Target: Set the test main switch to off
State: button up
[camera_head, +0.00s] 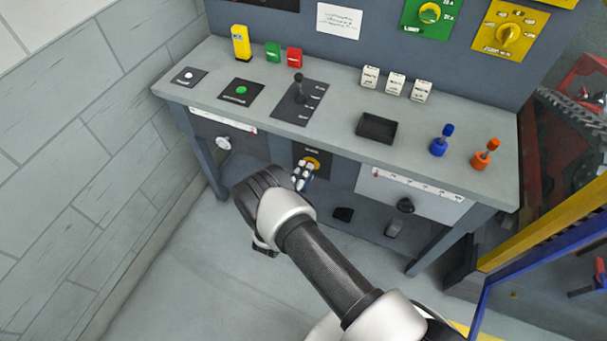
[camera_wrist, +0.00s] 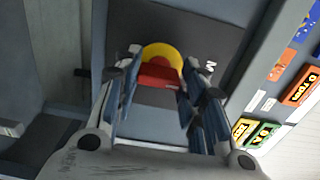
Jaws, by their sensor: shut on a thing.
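The main switch is a yellow disc (camera_wrist: 165,54) with a red handle (camera_wrist: 158,77) on a dark panel in the wrist view. In the head view the yellow disc (camera_head: 313,162) shows on the dark plate below the bench top, partly covered by my fingers. My gripper (camera_head: 306,174) reaches the switch from the front. In the wrist view its fingers (camera_wrist: 160,92) stand on either side of the red handle and are shut on it. A white letter beside the disc is only partly readable. The exact handle angle is hard to tell.
The bench top (camera_head: 230,65) above carries a black lever (camera_head: 298,88), a black tray (camera_head: 377,128), and blue (camera_head: 441,140) and orange (camera_head: 485,153) knobs. A drawer-like panel with a black knob (camera_head: 405,205) is right of the switch. Floor left of my arm is clear.

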jog(key=o, duration=1.1)
jog(key=shift+c, duration=0.2)
jog(key=v, duration=1.2)
